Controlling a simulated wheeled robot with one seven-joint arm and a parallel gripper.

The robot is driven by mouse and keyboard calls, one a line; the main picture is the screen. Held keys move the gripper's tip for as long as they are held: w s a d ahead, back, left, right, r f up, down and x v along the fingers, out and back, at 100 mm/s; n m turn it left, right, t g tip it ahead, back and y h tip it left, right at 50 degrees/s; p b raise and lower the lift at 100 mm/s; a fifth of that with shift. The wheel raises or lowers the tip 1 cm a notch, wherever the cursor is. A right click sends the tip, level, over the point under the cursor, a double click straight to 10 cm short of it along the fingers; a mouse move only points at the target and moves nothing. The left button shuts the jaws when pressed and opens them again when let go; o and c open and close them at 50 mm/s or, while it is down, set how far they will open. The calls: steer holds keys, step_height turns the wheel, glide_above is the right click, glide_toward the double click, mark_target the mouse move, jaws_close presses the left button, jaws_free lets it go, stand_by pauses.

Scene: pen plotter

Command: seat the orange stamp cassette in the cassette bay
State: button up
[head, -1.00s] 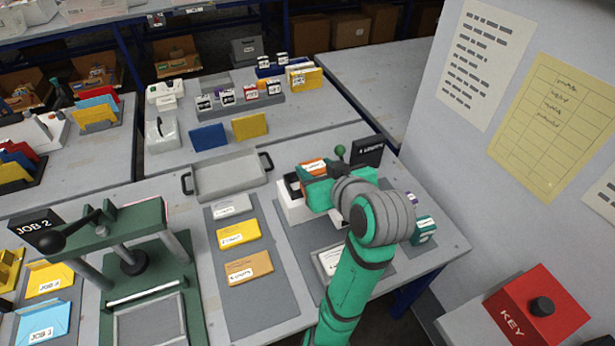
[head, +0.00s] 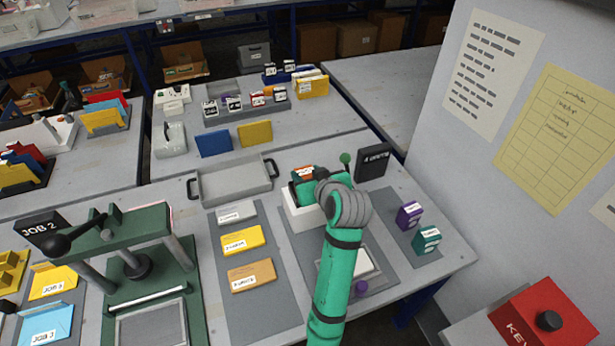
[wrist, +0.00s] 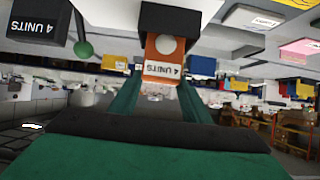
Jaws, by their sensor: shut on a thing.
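The orange stamp cassette (head: 304,171) shows in the head view at the top of the white plotter (head: 303,217). In the head view my gripper (head: 308,182) is over the plotter. A black block (wrist: 172,18) is right against the cassette's far end in the wrist view. The cassette bay is mostly hidden by my gripper, so I cannot tell how deep the cassette sits.
A green-knobbed lever (head: 346,158) and a black "4 UNITS" sign (head: 373,162) stand close behind. A purple cassette (head: 409,214) and a teal cassette (head: 427,239) stand at the right. An empty grey tray (head: 235,187) lies left of the plotter; the green press (head: 140,225) is further left.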

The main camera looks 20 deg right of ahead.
steer(key=shift+s+a+f, duration=0.1)
steer(key=shift+s+f, duration=0.05)
steer(key=shift+f, duration=0.4)
steer(key=shift+f, duration=0.15)
steer(key=o, duration=1.4)
